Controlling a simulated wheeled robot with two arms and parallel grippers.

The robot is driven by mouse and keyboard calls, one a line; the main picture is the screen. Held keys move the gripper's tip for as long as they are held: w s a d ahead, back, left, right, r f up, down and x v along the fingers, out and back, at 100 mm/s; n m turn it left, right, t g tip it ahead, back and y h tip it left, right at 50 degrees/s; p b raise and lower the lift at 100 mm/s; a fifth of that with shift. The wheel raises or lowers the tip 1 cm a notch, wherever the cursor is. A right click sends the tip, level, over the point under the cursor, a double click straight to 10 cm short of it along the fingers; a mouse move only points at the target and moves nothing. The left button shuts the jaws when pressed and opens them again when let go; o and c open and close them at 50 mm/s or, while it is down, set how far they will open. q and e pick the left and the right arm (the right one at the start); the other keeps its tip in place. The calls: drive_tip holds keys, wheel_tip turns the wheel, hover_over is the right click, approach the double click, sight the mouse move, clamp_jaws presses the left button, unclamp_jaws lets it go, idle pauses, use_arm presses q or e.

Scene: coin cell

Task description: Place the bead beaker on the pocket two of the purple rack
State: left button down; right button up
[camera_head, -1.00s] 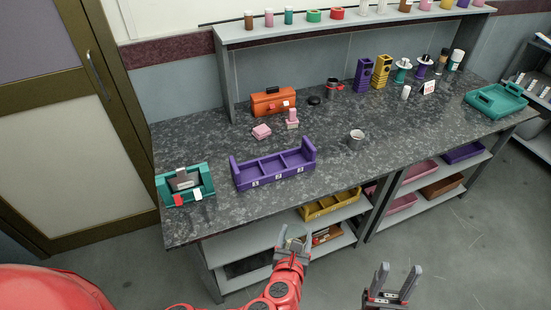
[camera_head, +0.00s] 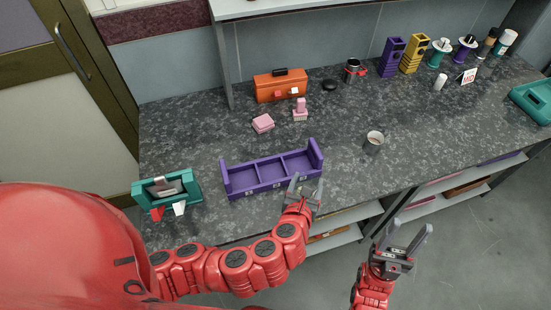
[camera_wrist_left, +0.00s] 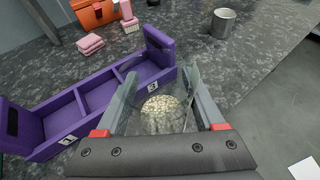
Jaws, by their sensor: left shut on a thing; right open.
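My left gripper (camera_head: 306,187) is at the rack's front right, near pocket three. In the left wrist view my left gripper (camera_wrist_left: 163,108) is shut on the bead beaker (camera_wrist_left: 160,112), a clear glass vessel with pale beads in it. The beaker is held in front of the rack's label 3 end. My right gripper (camera_head: 408,242) is open and empty, off the counter's front edge.
A metal cup (camera_head: 374,141) stands right of the rack. Pink blocks (camera_head: 263,123) and an orange toolbox (camera_head: 281,86) are behind it. A teal holder (camera_head: 167,190) is at the left. Counter between rack and cup is clear.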

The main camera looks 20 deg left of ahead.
use_arm(q)
drive_tip(key=w+a+b, duration=0.1)
drive_tip(key=a, duration=0.1)
drive_tip(key=w+a+f+b, duration=0.1)
drive_tip(key=w+a, duration=0.1)
drive_tip(key=a, duration=0.1)
drive_tip(key=w+a+b, duration=0.1)
drive_tip(key=a, duration=0.1)
drive_tip(key=shift+w+a+f, duration=0.15)
drive_tip(key=shift+w+a, duration=0.1)
drive_tip(key=shift+w, duration=0.15)
drive_tip(key=w+a, duration=0.1)
drive_tip(key=a, duration=0.1)
drive_tip(key=w+a+p, duration=0.1)
drive_tip(key=w+a, duration=0.1)
drive_tip(key=shift+a, duration=0.2)
drive_tip(key=shift+f, duration=1.8)
drive_tip(key=shift+f, duration=0.15)
